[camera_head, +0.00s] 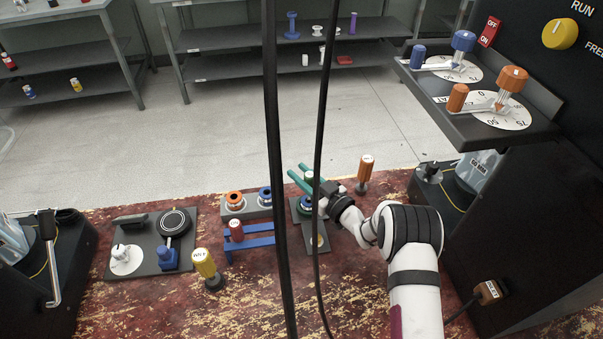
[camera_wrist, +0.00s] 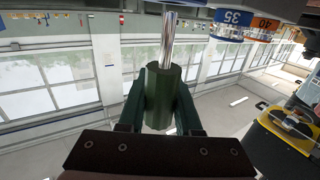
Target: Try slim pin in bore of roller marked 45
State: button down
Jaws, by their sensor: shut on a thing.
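My gripper (camera_head: 300,173) has green fingers and is shut on the slim pin. In the wrist view the pin has a dark green handle (camera_wrist: 163,100) and a bright metal shank (camera_wrist: 168,40) pointing to the top of the picture. In the head view only the light top of the handle (camera_head: 309,176) shows between the fingers. A green-rimmed roller (camera_head: 304,208) stands just below the gripper, partly hidden by the arm and a black cable. Its number cannot be read, and I cannot tell whether the pin touches it. My gripper (camera_wrist: 164,76) also shows in the wrist view.
Orange (camera_head: 235,198) and blue (camera_head: 265,193) rollers sit to the left; the wrist view shows an orange 40 roller (camera_wrist: 266,29) and blue 35 roller (camera_wrist: 232,26). A blue rack (camera_head: 250,243) holds a red-handled piece (camera_head: 236,230). Orange (camera_head: 366,170) and yellow (camera_head: 204,263) handled tools stand nearby.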

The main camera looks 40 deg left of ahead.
jog(key=shift+f, duration=1.1)
dwell(1.1)
jog(key=shift+r, duration=2.55)
